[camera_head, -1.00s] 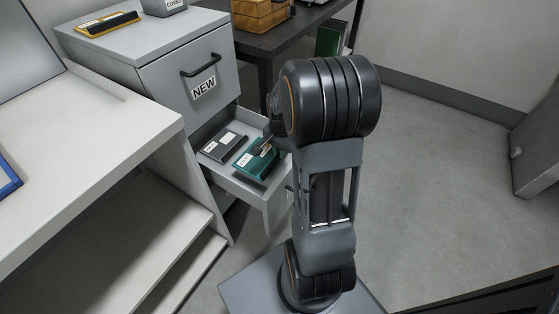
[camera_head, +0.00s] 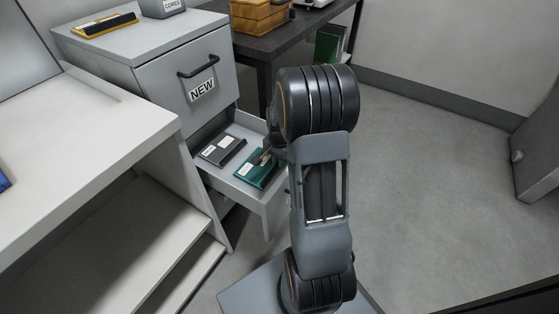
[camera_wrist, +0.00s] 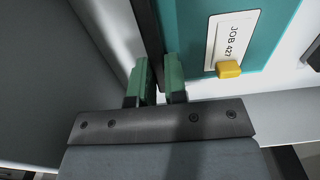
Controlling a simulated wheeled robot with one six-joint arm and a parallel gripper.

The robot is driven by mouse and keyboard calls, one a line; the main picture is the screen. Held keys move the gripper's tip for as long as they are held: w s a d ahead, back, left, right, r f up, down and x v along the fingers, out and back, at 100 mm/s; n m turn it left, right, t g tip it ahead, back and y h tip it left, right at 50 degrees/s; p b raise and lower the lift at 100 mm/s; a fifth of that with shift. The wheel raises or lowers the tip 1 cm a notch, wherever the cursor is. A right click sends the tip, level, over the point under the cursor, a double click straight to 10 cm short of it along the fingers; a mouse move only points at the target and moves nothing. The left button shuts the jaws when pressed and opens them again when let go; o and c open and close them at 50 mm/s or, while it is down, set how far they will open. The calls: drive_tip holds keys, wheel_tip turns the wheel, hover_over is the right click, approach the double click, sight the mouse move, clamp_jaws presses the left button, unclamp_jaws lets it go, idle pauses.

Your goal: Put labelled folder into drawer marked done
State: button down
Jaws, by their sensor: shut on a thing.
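The teal folder (camera_head: 254,171) with a white label lies in an open drawer (camera_head: 242,192), at the drawer's right side. In the wrist view the teal folder (camera_wrist: 268,18) shows a label reading "JOB 427" and a yellow tab. My gripper (camera_head: 266,157) reaches in from the right at the folder's far edge. In the wrist view my gripper (camera_wrist: 160,77) has its two green fingertips close together at the folder's dark edge, shut on it. A dark folder (camera_head: 222,148) with a white label lies beside it. The open drawer's own marking is not visible.
A grey desk (camera_head: 90,130) stands close on the left. A dark table (camera_head: 285,38) with a wooden box (camera_head: 258,15) stands behind. The floor to the right is clear.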

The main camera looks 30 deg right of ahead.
drive_tip(key=shift+f, duration=0.15)
drive_tip(key=c, duration=1.1)
unclamp_jaws()
drive_tip(key=shift+c, duration=0.2)
wheel_tip(320, 180, up, 12)
drive_tip(key=f+p, duration=0.1)
drive_tip(key=p, duration=0.3)
drive_tip(key=s+a+r+n+t, duration=0.1)
drive_tip(key=s+a+r+n, duration=0.2)
drive_tip(key=s+a+n, duration=0.3)
drive_tip(key=s+a+r+n+t, duration=0.1)
drive_tip(key=s+a+r+n, duration=0.3)
drive_tip(key=a, duration=0.5)
drive_tip(key=s+n, duration=0.2)
drive_tip(key=n, duration=0.1)
drive_tip(key=shift+a+t, duration=0.35)
drive_tip(key=shift+t, duration=0.05)
drive_tip(key=shift+w+r, duration=0.1)
drive_tip(key=shift+r, duration=0.05)
